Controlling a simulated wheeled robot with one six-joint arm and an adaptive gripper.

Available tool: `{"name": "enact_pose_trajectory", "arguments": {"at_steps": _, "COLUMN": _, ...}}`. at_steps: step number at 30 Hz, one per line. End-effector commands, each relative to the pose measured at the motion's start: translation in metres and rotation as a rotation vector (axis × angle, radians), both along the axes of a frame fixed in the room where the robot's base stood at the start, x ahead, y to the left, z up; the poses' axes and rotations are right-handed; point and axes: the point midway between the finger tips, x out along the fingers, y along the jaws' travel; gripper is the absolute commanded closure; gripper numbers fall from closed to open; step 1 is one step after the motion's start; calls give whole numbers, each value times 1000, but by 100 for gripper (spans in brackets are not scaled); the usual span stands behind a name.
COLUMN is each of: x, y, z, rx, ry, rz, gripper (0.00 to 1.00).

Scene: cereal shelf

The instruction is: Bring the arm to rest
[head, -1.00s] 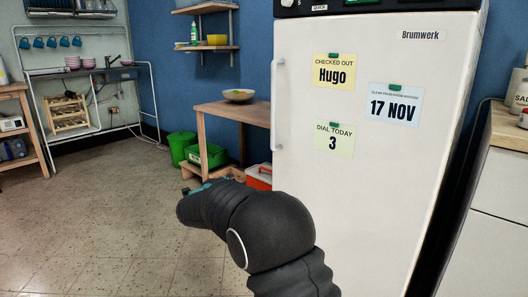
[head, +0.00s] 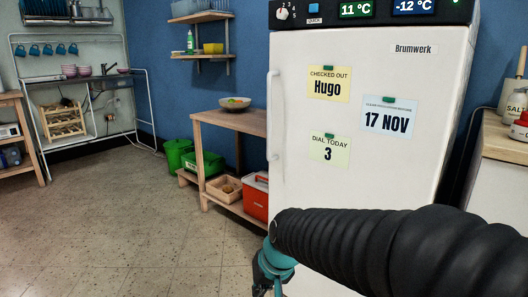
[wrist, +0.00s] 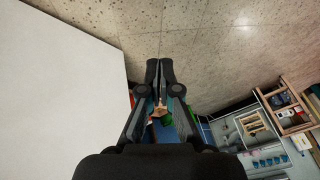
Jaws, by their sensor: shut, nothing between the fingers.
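My gripper (wrist: 158,75) points away from the wrist camera, with its two dark fingers together and nothing held. In the head view my black arm reaches in from the lower right, in front of the fridge. Only a teal and dark part near the gripper (head: 272,272) shows at the bottom middle; the fingertips are not clear there. The white fridge (head: 340,190) stands just behind the arm. Its side or door also fills the left of the wrist view (wrist: 60,90). I cannot tell whether the arm touches it.
A wooden table (head: 238,119) with a bowl (head: 235,104) stands left of the fridge, with a red box (head: 255,198) and a wooden crate (head: 224,187) below. Green bins (head: 176,155) stand farther back. A counter (head: 503,145) is at the right. The floor (head: 110,220) at left is clear.

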Motion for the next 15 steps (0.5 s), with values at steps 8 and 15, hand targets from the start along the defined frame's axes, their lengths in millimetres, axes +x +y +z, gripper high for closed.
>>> {"name": "enact_pose_trajectory", "arguments": {"at_steps": 8, "x": -94, "y": -94, "z": 20, "rx": -168, "ry": 44, "rz": 11, "gripper": 100}}
{"name": "enact_pose_trajectory", "arguments": {"at_steps": 15, "x": -137, "y": -143, "z": 43, "rx": -216, "ry": -54, "rz": -82, "gripper": 100}}
